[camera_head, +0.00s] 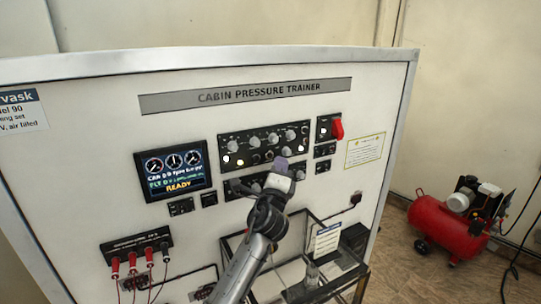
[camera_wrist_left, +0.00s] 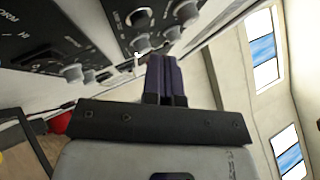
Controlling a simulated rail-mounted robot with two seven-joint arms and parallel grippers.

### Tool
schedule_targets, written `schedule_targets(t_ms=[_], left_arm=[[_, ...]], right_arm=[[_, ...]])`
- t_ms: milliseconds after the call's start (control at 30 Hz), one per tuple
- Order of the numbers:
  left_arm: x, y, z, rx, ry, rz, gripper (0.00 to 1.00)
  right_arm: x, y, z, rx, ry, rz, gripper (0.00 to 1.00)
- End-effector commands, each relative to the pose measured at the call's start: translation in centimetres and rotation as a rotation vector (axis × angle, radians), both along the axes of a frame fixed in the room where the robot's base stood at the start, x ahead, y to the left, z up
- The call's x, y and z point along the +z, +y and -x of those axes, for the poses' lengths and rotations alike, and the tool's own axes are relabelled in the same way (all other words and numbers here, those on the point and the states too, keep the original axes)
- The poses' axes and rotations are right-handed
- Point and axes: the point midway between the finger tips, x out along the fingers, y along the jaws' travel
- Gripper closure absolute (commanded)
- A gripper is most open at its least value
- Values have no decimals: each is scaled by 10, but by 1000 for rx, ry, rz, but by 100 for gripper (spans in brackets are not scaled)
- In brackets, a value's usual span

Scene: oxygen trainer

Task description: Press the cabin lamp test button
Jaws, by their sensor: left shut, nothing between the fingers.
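The upper control panel (camera_head: 262,138) on the white trainer front carries several round knobs and small lit lamps. I cannot tell which small control is the cabin lamp test button; no label there is readable. My left gripper (camera_head: 281,163) is shut and empty, in front of the panel's lower edge, hiding part of it and of the lower knob panel (camera_head: 240,188). In the left wrist view its dark purple fingers (camera_wrist_left: 172,66) are together, close to a black panel with knobs (camera_wrist_left: 140,17). Contact cannot be told. My right gripper is not in view.
A display (camera_head: 174,170) reading READY is left of the knobs. A red switch handle (camera_head: 337,129) sticks out at the right. Below are a socket box with red plugs (camera_head: 137,247) and a framed stand (camera_head: 325,270). A red compressor (camera_head: 445,222) stands on the floor at right.

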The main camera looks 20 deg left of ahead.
Motion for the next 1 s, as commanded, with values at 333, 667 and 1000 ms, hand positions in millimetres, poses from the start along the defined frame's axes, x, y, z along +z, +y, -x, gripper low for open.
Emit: schedule_targets(t_ms=[333, 667, 1000], left_arm=[[1, -24, 20, -1, 0, -2, 100], [1, -29, 24, 0, -1, 0, 100], [1, -29, 24, 0, -1, 0, 100]], right_arm=[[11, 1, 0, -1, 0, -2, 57], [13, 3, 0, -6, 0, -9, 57], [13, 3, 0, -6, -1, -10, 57]])
